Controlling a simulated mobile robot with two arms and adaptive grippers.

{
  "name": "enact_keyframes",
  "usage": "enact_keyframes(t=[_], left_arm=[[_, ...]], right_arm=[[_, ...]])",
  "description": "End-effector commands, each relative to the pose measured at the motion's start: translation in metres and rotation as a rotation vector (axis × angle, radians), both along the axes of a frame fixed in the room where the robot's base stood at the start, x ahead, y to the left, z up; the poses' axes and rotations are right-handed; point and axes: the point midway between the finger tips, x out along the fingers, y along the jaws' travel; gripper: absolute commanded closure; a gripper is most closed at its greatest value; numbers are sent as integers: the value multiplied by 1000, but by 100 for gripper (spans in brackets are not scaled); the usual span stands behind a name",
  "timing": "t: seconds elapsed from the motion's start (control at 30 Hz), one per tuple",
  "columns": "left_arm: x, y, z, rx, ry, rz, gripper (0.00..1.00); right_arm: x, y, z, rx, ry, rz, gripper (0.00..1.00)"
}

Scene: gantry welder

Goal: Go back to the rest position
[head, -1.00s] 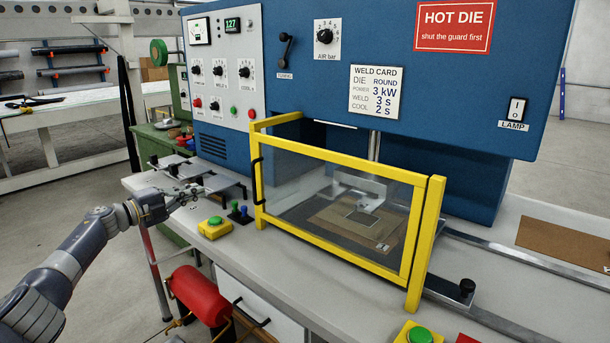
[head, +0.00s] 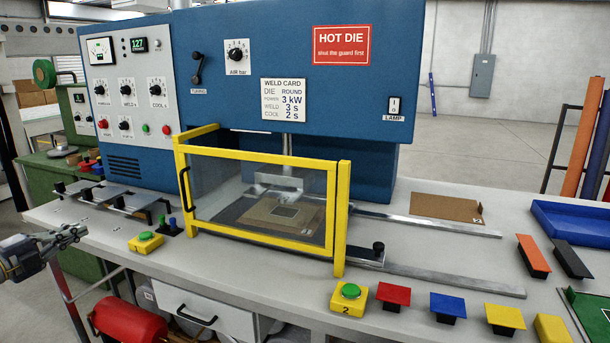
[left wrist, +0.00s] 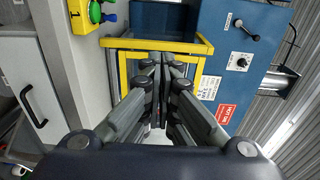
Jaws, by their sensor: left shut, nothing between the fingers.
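My left gripper (head: 72,236) is at the left edge of the head view, in front of the bench's left front corner. Its fingers are shut and empty, and they touch nothing that I can see. In the left wrist view the closed fingers (left wrist: 158,78) point toward the welder's yellow guard frame (left wrist: 122,78). In the head view the blue gantry welder (head: 270,75) stands on the bench behind the yellow-framed guard (head: 265,240). My right gripper is not in view.
Green buttons on yellow boxes sit at the bench's front left (head: 146,239) and front middle (head: 350,292). Coloured pieces and a blue tray (head: 575,222) are at the right. A red cylinder (head: 128,322) is below the bench. Open floor (head: 480,150) shows behind.

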Motion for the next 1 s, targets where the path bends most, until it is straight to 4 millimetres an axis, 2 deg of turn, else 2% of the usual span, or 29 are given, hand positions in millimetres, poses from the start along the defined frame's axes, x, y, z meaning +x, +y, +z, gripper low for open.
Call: enact_keyframes(t=[0.07, 0.37, 0.57, 0.67, 0.77, 0.8, 0.87, 0.9, 0.97, 1.0], left_arm=[[3, -5, -10, -13, 11, 1, 100], [13, -23, -73, -106, 74, 50, 100], [14, -40, -139, -194, 146, 106, 100], [10, -52, -185, -252, 200, 147, 100], [-2, -68, -245, -324, 275, 204, 100], [-10, -75, -273, -357, 311, 233, 100], [-25, -86, -316, -407, 370, 282, 100], [-37, -93, -344, -438, 408, 315, 100], [-57, -103, -384, -482, 467, 368, 100], [-72, -111, -410, -509, 507, 402, 100]], right_arm=[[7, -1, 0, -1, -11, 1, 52], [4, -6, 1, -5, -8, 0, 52], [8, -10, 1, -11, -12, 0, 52], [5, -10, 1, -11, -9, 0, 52], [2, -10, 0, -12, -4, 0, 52], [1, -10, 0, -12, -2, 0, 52], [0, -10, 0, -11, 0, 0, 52], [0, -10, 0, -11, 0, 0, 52], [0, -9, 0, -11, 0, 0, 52], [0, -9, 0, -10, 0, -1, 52]])
